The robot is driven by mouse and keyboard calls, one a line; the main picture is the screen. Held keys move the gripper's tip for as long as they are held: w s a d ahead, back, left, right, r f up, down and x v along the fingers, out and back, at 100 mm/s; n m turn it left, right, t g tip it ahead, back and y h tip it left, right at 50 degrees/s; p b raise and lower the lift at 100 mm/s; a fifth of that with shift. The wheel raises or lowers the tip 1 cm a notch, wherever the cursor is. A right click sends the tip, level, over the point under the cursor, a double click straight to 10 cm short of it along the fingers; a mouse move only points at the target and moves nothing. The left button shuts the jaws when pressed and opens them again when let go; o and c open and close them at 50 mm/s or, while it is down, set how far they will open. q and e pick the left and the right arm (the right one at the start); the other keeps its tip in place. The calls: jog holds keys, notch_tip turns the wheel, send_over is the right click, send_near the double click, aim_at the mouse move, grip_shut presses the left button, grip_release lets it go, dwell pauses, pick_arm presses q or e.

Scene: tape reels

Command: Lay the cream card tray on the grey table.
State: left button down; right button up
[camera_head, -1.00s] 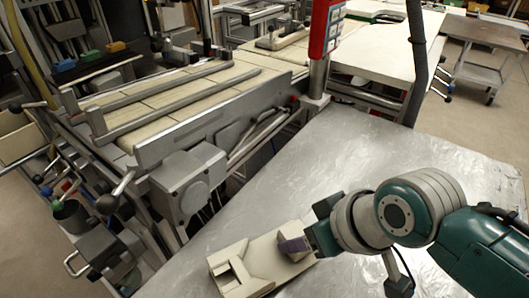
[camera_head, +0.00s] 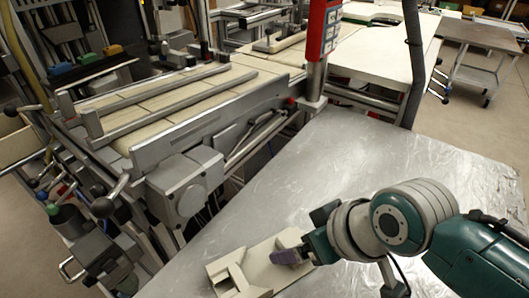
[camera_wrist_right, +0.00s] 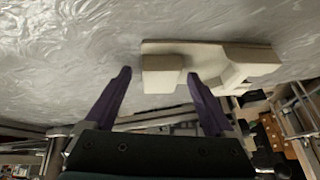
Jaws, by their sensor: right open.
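The cream card tray (camera_head: 262,275) lies on the grey table (camera_head: 400,180) near the bottom of the head view. It is a long flat piece with a raised block at one end and a notched raised part at the other. My right gripper (camera_head: 290,252) is at the tray's right end. In the right wrist view the tray (camera_wrist_right: 205,62) lies flat beyond the fingertips. My right gripper (camera_wrist_right: 159,76) is open there, its two purple fingers on either side of the raised block. I cannot tell whether they touch it. My left gripper is not in view.
A conveyor (camera_head: 175,105) with metal rails and a grey box (camera_head: 185,190) stands beyond the table's left edge. A red panel (camera_head: 322,30) on a post stands at its far corner. The table is bare to the right and behind the tray.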

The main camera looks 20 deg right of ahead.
jog(key=s+d+r+h+p, duration=0.1)
jog(key=s+d+r+p, duration=0.1)
jog(key=s+r, duration=0.6)
jog(key=s+d+r+g+h+p, duration=0.1)
jog(key=s+d+r+p, duration=0.1)
jog(key=s+r, duration=0.6)
jog(key=shift+d+r+m+g+p, duration=0.25)
jog(key=shift+r+m+g+p, duration=0.05)
jog(key=shift+s, duration=0.1)
notch_tip(320, 180, up, 39)
jog(key=p, duration=3.8)
jog(key=shift+f+p, duration=0.2)
jog(key=shift+p, duration=0.1)
